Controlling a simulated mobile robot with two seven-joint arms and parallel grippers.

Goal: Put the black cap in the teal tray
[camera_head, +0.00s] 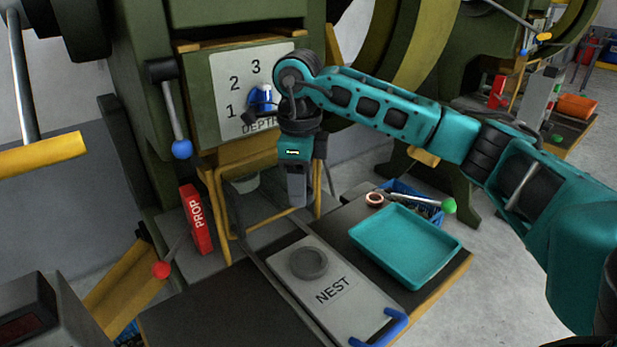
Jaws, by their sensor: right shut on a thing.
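The teal tray (405,246) lies empty on the dark bench top, right of the plate marked NEST (335,288). A dark grey round piece (309,263) sits on that plate; I cannot tell whether it is the black cap or part of the plate. My right gripper (296,202) points down above and behind the plate, in front of the yellow frame. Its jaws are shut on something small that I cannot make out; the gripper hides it. No other black cap shows clearly. My left gripper is out of view.
A green press carries a numbered DEPTH plate (228,75). A red PROP block (196,219) stands left of the yellow frame (222,215). A blue crate (400,190) and a red ring (374,199) are behind the tray. A blue handle (385,328) is on the plate's front.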

